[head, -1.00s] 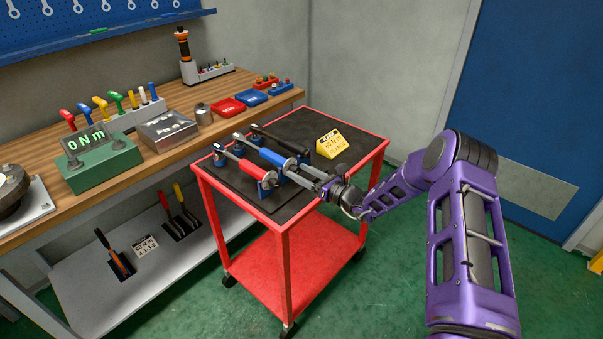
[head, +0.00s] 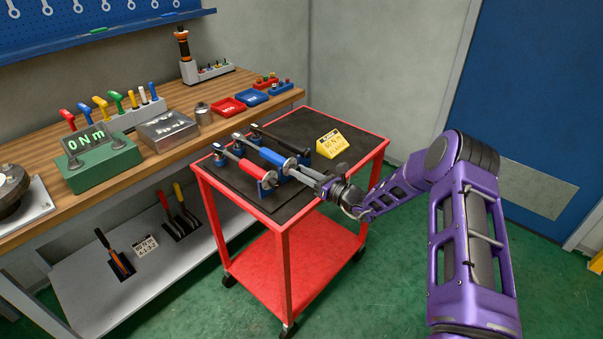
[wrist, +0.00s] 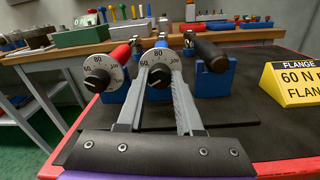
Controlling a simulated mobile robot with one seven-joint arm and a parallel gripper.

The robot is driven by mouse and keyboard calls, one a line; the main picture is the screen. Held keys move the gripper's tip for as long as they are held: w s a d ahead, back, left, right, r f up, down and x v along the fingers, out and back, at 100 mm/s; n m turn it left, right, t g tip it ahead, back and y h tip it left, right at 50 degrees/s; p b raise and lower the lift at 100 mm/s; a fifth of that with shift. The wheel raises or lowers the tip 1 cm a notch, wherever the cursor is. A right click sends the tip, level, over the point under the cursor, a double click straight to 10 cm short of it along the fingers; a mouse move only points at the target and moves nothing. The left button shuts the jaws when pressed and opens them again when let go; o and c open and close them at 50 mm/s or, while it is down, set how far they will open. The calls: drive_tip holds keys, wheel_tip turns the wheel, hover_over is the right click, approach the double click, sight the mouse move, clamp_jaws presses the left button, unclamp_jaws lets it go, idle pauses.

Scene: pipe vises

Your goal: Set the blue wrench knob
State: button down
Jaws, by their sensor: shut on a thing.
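The blue wrench (head: 275,157) lies on stands on the red cart, between the red wrench (head: 255,171) and the black wrench (head: 280,137). In the wrist view its end faces me, with a white dial (wrist: 172,62) marked 60, 80 and 100 and a dark knob (wrist: 159,78) in the middle. My gripper (head: 316,178) reaches in from the right; in the wrist view its two fingers (wrist: 158,84) close on this knob. The fingertips partly hide the knob and the lower dial. The red wrench's dial (wrist: 113,73) is just to the left. A yellow sign (wrist: 296,82) reads "FLANGE 60 N m".
The red cart (head: 288,226) has a dark mat on top. The red and black wrenches lie close on either side of my gripper. The wooden workbench (head: 150,165) behind holds a green box reading "0 Nm" (head: 100,158), trays and coloured handles.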

drive_tip(key=shift+m, duration=0.3)
drive_tip(key=m, duration=0.4)
drive_tip(key=shift+d+m, duration=0.1)
drive_tip(key=shift+m, duration=0.3)
drive_tip(key=m, duration=0.6)
drive_tip(key=shift+f, duration=0.1)
drive_tip(key=c, duration=0.6)
unclamp_jaws()
drive_tip(key=shift+o, duration=0.2)
